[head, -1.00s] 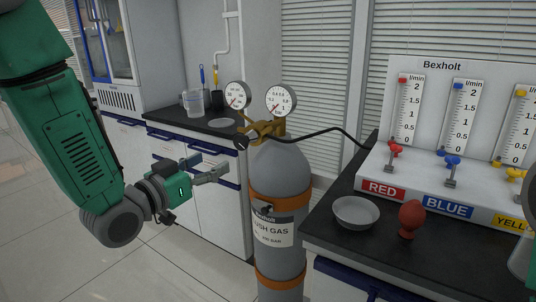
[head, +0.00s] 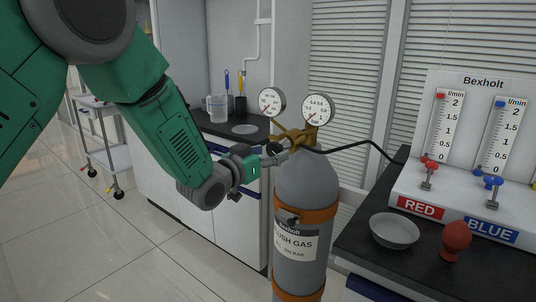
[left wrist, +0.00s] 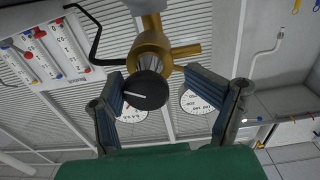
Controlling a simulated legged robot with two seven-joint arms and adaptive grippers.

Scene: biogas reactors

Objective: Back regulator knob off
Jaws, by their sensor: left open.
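The regulator is a brass body (head: 294,135) with two round gauges, on top of a grey flush gas cylinder (head: 306,190). Its black knob (left wrist: 146,90) with a white pointer line shows in the left wrist view, in front of the brass body. In the head view the knob (head: 272,149) is small and partly hidden by my gripper. My left gripper (head: 278,154) is open at the regulator's left side. In the left wrist view its two fingers (left wrist: 172,102) stand apart on either side of the knob, the left finger nearer to it. I cannot tell whether they touch it. My right gripper is not in view.
A black hose (head: 365,145) runs right from the regulator to the flowmeter panel (head: 470,90). A white bowl (head: 394,231) and a red bulb (head: 455,240) stand on the right bench. A beaker (head: 217,108) stands on the left bench. A trolley (head: 103,135) is at far left.

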